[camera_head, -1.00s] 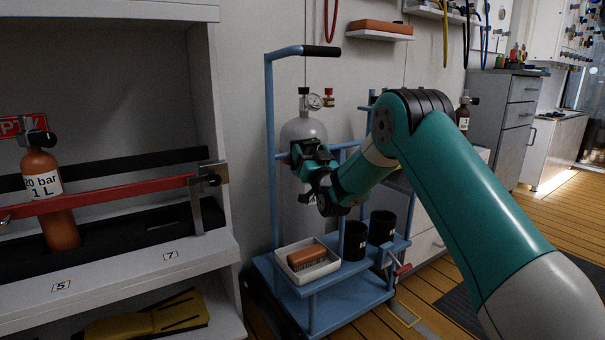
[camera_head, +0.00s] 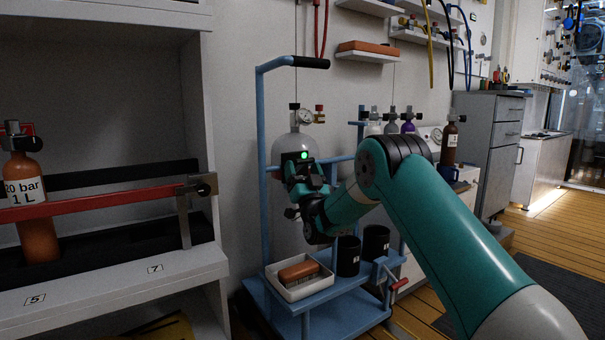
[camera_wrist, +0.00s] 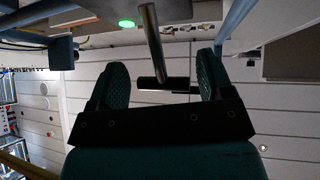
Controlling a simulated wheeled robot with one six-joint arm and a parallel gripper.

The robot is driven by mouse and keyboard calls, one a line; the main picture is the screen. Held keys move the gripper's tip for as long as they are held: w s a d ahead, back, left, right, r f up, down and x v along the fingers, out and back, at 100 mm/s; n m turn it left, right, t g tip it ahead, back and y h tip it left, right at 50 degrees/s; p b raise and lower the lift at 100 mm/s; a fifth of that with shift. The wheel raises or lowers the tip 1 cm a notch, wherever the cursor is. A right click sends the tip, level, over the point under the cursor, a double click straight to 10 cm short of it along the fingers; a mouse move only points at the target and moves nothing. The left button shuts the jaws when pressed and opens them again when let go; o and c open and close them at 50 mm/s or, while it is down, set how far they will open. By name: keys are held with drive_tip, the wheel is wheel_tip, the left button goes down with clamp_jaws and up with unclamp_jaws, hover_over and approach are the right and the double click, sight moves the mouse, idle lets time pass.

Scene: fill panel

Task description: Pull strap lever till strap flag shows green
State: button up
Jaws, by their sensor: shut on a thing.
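The strap flag (camera_head: 305,155) shows green on a dark block in front of the grey cylinder on the blue trolley. It also glows green in the wrist view (camera_wrist: 127,23). The strap lever is a metal rod (camera_wrist: 150,38) with a dark cross grip (camera_wrist: 163,83), lying between my fingers. My gripper (camera_wrist: 163,80) is shut on the lever; its ribbed fingers stand on either side of the grip. In the head view my gripper (camera_head: 298,178) is just below the flag, and its hold on the lever is too small to make out.
The blue trolley (camera_head: 262,215) carries a white tray (camera_head: 305,290) with a brush (camera_head: 299,270) and two black cups (camera_head: 348,256). A shelf rack with a red bar (camera_head: 100,200) stands at left. Wooden floor is open at right.

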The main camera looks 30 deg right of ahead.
drive_tip(key=shift+s+f+m+t+h+b, duration=0.1)
drive_tip(key=shift+f+m+t+h+b, duration=0.2)
drive_tip(key=shift+m+t+b, duration=0.15)
drive_tip(key=o, duration=1.3)
drive_tip(key=shift+c, duration=0.2)
drive_tip(key=b+v, duration=1.1)
drive_tip(key=v, duration=0.6)
drive_tip(key=shift+f, duration=0.35)
